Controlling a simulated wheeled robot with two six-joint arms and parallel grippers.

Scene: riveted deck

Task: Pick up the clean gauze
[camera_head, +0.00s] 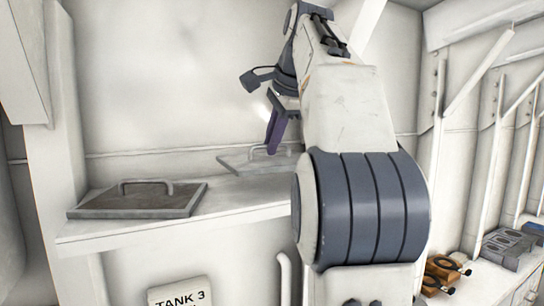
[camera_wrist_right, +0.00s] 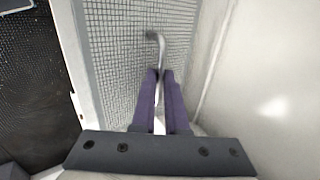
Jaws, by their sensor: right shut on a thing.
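The clean gauze (camera_head: 236,162) is a pale framed panel with a bar handle, at the back of the shelf in the head view. In the right wrist view it is a light grey mesh panel (camera_wrist_right: 112,70) with its handle (camera_wrist_right: 157,42) running between the purple fingers. My right gripper (camera_head: 271,150) reaches down to the handle and is shut on it; it also shows in the right wrist view (camera_wrist_right: 162,74). The gauze looks flat at shelf level; whether it touches the shelf is unclear. My arm hides its right side. My left gripper is not in view.
A darker, brownish gauze (camera_head: 138,200) with its own handle lies on the white shelf (camera_head: 175,226) to the left. A wall stands close behind the shelf. A "TANK 3" plate (camera_head: 180,296) is below. Orange fittings (camera_head: 441,272) and grey blocks (camera_head: 505,246) sit at the right.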

